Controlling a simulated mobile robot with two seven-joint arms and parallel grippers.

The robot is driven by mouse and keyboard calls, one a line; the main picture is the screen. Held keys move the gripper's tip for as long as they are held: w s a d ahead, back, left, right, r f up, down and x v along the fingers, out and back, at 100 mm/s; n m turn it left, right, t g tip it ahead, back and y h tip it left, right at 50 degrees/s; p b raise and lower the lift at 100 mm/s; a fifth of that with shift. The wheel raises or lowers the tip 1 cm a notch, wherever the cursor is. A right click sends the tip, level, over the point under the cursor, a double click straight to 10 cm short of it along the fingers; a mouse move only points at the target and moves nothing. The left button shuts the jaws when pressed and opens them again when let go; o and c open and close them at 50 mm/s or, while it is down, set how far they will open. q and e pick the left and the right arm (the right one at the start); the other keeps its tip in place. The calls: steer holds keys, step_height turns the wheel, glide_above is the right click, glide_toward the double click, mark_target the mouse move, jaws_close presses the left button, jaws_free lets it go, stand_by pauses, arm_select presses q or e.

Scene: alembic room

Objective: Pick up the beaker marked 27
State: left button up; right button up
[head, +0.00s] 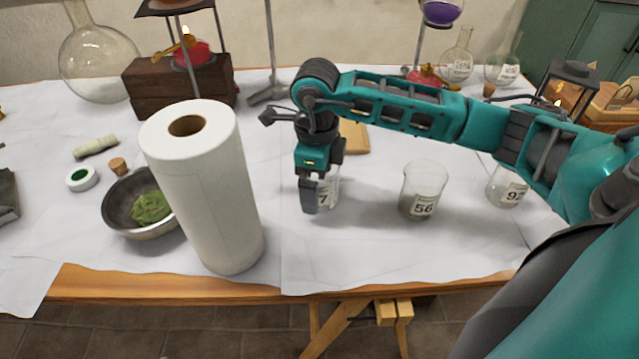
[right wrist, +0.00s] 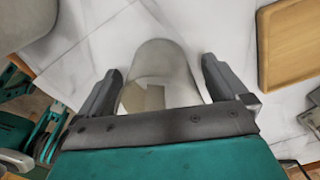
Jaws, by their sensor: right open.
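A clear glass beaker (head: 332,187) stands on the white cloth, partly hidden behind my right gripper (head: 316,196). Only a "7" of its label shows; any digit before it is covered. In the right wrist view the beaker (right wrist: 160,58) is between the two open fingers of my right gripper (right wrist: 160,78), with a gap visible on each side. The gripper points down at the beaker. Two other beakers stand to the right: one marked 56 (head: 423,188) and one whose label starts with 9 (head: 506,188), partly hidden by my arm. My left gripper is not seen.
A tall paper towel roll (head: 210,200) stands close to the left. Beyond it is a metal bowl (head: 122,222) with green matter. A wooden board (head: 355,136) lies behind the gripper; it also shows in the right wrist view (right wrist: 290,45). The table's front edge (head: 180,285) is near.

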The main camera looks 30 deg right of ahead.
steer(key=shift+r, duration=0.1)
steer(key=c, duration=1)
